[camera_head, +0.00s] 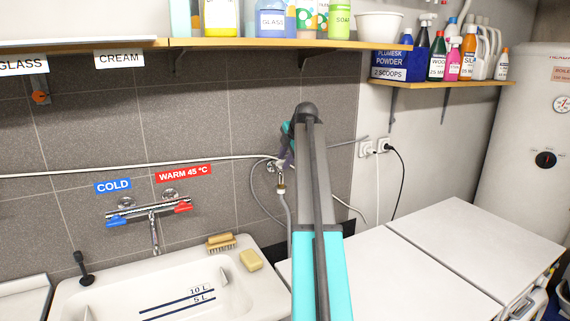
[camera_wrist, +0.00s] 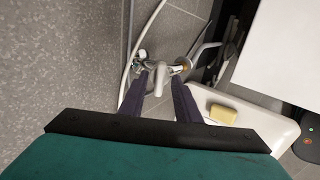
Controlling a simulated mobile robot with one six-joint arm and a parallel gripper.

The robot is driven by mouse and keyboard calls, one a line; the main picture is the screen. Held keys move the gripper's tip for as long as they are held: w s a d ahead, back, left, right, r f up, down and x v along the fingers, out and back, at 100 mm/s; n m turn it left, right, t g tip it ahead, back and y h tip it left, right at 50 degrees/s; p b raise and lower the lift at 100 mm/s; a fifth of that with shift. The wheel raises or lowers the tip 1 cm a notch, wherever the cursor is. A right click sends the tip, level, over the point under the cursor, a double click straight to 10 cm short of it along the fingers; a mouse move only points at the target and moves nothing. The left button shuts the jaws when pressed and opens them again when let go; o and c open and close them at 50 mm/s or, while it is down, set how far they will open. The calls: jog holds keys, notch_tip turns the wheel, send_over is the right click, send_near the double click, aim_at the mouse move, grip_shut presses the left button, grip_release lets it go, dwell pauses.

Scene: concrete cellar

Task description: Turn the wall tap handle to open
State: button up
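The small chrome wall tap (camera_head: 272,167) is on the tiled wall right of the sink, with a grey hose running down from it. My arm covers part of it in the head view. My gripper (camera_head: 284,160) is at this tap, its dark fingers partly hidden by the arm. In the wrist view my gripper (camera_wrist: 160,76) has its two fingers apart, and a pale grey lever-like part of the tap (camera_wrist: 160,82) shows between them. I cannot tell whether either finger touches it. The handle's full shape and angle are not clear.
A mixer tap (camera_head: 150,210) with blue and red ends is above the sink (camera_head: 210,300). A brush (camera_head: 221,241) and soap (camera_head: 251,260) lie on the rim. A shelf of bottles (camera_head: 270,43) is above; a white worktop (camera_head: 465,240) is at right. A white pipe (camera_head: 100,170) crosses the wall.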

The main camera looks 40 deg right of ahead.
jog(key=shift+c, duration=0.2)
grip_shut()
